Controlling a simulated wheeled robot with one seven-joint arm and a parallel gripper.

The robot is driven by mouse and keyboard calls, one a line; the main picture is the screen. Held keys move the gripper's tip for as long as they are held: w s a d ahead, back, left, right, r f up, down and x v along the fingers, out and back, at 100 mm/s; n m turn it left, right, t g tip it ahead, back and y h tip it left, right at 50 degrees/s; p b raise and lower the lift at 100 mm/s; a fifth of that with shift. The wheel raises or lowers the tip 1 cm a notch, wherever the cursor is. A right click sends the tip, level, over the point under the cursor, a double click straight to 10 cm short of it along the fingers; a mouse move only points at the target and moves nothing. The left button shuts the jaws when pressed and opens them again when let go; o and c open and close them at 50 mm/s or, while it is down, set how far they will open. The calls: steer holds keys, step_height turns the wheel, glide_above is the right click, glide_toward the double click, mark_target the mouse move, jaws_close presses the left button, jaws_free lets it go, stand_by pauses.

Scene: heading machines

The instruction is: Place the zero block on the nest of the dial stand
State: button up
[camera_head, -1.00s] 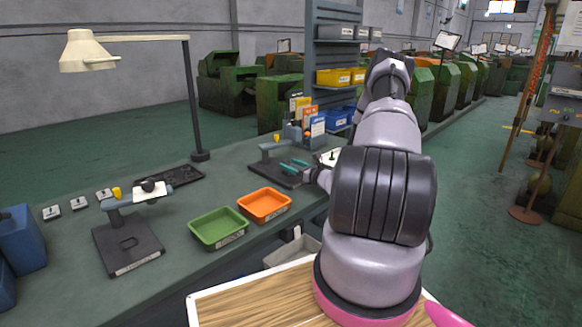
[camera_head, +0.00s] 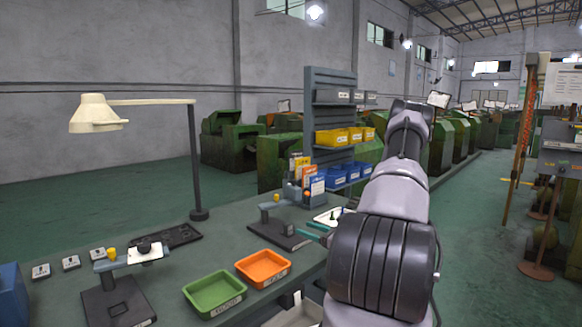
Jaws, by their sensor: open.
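Two similar stands with dark base plates, posts and yellow knobs are on the bench. The near-left stand (camera_head: 117,304) has a square recess in its base and a dark round part on a white card at its arm's end. The farther stand (camera_head: 277,236) is by my gripper. I cannot tell which is the dial stand. My gripper (camera_head: 309,231) has teal fingers, open, at the right edge of the farther stand. I see nothing between them at this size. I cannot pick out the zero block. Three small labelled grey pieces (camera_head: 71,262) lie at the far left.
A green tray (camera_head: 214,294) and an orange tray (camera_head: 263,268) sit between the stands. A dark flat tray (camera_head: 176,236) lies behind. A blue container (camera_head: 10,295) is far left.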

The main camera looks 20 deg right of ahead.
steer(key=s+a+r+n+g+y, duration=0.2)
steer(key=s+a+r+n+g, duration=0.35)
steer(key=a+r+n, duration=0.35)
steer(key=s+a+r+n+g+y, duration=0.1)
steer(key=s+a+r+n+g, duration=0.3)
steer(key=a+r+n+g, duration=0.5)
steer(key=s+a+r+n+t+h, duration=0.2)
steer(key=s+r+n+t+h, duration=0.3)
steer(key=s+r, duration=1.1)
steer(key=r+n+h, duration=0.1)
steer(key=n+h, duration=0.1)
steer(key=h, duration=0.2)
steer(key=shift+s+r+n+t, duration=0.2)
steer(key=shift+s+n+t, duration=0.1)
steer(key=shift+n+t, duration=0.1)
